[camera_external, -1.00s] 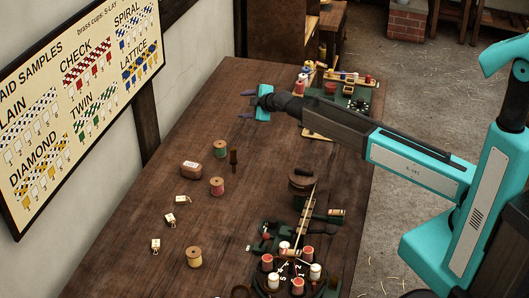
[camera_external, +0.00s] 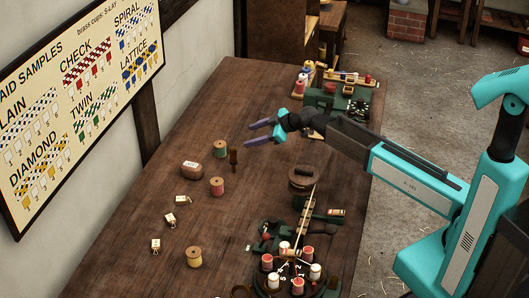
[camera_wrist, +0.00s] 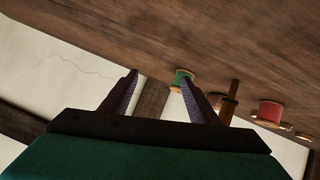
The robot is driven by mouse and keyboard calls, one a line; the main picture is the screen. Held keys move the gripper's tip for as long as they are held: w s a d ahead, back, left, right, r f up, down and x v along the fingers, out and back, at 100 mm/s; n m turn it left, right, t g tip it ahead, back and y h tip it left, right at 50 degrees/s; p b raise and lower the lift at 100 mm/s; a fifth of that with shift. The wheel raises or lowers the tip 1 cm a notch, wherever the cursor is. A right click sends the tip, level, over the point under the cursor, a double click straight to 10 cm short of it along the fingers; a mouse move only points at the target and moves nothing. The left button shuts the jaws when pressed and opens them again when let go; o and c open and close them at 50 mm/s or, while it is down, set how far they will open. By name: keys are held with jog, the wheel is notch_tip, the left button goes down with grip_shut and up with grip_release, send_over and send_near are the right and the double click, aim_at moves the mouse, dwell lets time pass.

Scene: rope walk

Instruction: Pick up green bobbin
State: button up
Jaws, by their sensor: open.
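The green bobbin (camera_external: 220,149) is a small spool with green thread and wooden ends, standing upright on the brown table (camera_external: 150,228). My gripper (camera_external: 247,134) is open and empty, above the table to the right of the bobbin, with its two purple fingers pointing left. In the wrist view the green bobbin (camera_wrist: 183,77) shows just beyond the right finger, which partly covers it. My gripper's fingers (camera_wrist: 160,92) stand apart there, with nothing between them.
A dark upright peg (camera_external: 234,161) stands close to the bobbin. A wheel with several spools (camera_external: 289,277) is at the front.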

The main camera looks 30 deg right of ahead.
jog(key=s, duration=0.1)
jog(key=s+y+b, duration=0.2)
jog(key=shift+s+a+f+m, duration=0.1)
jog(key=shift+a+f+m, duration=0.05)
jog(key=shift+a+m, duration=0.15)
jog(key=shift+s+a+r+y+b, duration=0.25)
jog(key=shift+s+r+y+b, duration=0.4)
jog(key=shift+s+y, duration=0.15)
jog(key=shift+w, duration=0.1)
jog(key=p, duration=0.1)
send_near(225, 153)
jog(key=shift+g, duration=0.3)
jog(key=shift+w+a+r, duration=0.15)
jog(key=shift+w+a, duration=0.55)
jog(key=shift+w, duration=0.15)
jog(key=shift+w+a+r, duration=0.1)
jog(key=shift+w+a, duration=0.65)
jog(key=shift+w, duration=0.1)
jog(key=shift+w+a+f, duration=0.2)
jog(key=shift+a, duration=0.1)
jog(key=shift+p+x, duration=0.9)
jog(key=shift+x, duration=1.7)
jog(key=shift+w+d+f, duration=0.1)
jog(key=shift+d+f, duration=0.05)
jog(key=shift+d, duration=0.05)
jog(key=c, duration=1.1)
